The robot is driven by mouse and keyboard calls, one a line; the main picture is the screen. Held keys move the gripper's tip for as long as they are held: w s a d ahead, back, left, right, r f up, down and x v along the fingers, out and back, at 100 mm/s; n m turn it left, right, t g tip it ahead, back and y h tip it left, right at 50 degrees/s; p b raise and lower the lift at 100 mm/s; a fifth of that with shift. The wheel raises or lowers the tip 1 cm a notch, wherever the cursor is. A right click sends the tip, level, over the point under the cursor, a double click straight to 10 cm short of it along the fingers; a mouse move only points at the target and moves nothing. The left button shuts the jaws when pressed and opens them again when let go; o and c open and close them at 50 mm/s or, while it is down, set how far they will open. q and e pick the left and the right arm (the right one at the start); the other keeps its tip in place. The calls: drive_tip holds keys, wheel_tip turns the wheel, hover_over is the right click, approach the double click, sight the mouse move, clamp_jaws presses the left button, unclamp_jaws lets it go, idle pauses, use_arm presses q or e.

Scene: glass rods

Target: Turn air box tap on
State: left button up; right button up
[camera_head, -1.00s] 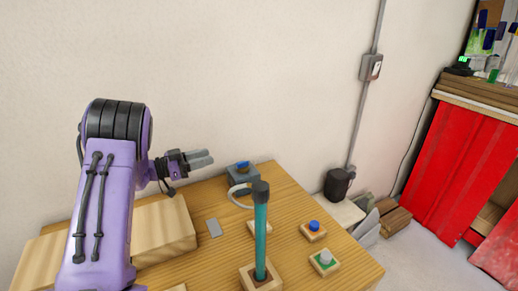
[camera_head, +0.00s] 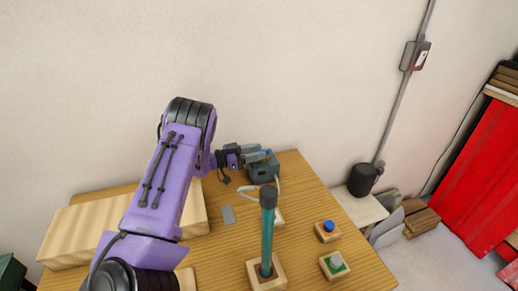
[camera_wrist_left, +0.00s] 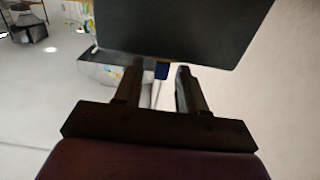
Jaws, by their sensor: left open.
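The air box (camera_head: 264,172) is a small dark grey box at the back of the wooden table in the head view. Its blue tap (camera_head: 267,153) is on top, partly hidden by my left gripper (camera_head: 258,154). My left gripper is open, with its fingers at the tap. In the left wrist view the blue tap (camera_wrist_left: 162,71) shows between the two finger tips, beside a large dark grey surface (camera_wrist_left: 185,30). I cannot tell whether the fingers touch the tap. My right gripper is not in view.
A teal tube with a dark cap (camera_head: 267,228) stands upright in a wooden base, joined to the air box by a pale hose. Blue (camera_head: 328,227) and green-white (camera_head: 336,264) buttons sit to its right. A wall is behind.

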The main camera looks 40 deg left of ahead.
use_arm(q)
drive_tip(key=shift+w+d, duration=0.3)
drive_tip(key=shift+w, duration=0.1)
drive_tip(key=shift+w+a, duration=0.1)
clamp_jaws()
